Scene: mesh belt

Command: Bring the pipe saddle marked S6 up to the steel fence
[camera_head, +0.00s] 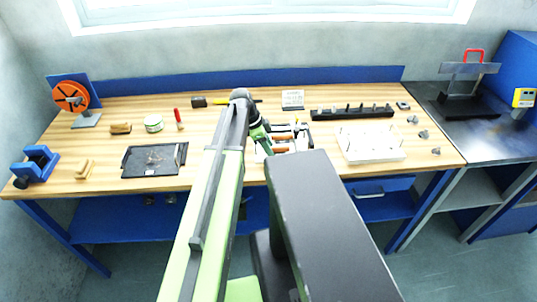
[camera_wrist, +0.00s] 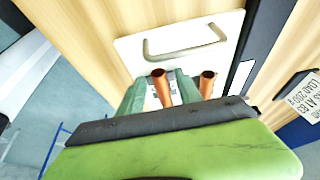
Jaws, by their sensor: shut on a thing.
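In the wrist view, my gripper (camera_wrist: 160,90) has its green fingers around a small piece, mostly hidden by them, with a pale patch between. I cannot read an S6 mark. Two copper-coloured tube ends (camera_wrist: 207,83) stand at the fingers; whether they belong to the held piece I cannot tell. Just beyond is a white plate (camera_wrist: 140,45) with a bent grey metal bar (camera_wrist: 185,52); I cannot tell whether this is the steel fence. In the head view, my gripper (camera_head: 262,131) is over the bench's middle, partly hidden by my arm, by a cluster of small items (camera_head: 282,138).
The wooden bench (camera_head: 215,118) carries a black tray (camera_head: 132,168) left, a black rack (camera_head: 352,113) and white pegged tray (camera_head: 358,155) right. A lettered sign (camera_head: 293,97) stands behind; it also shows in the wrist view (camera_wrist: 302,92). Bare wood lies between black tray and arm.

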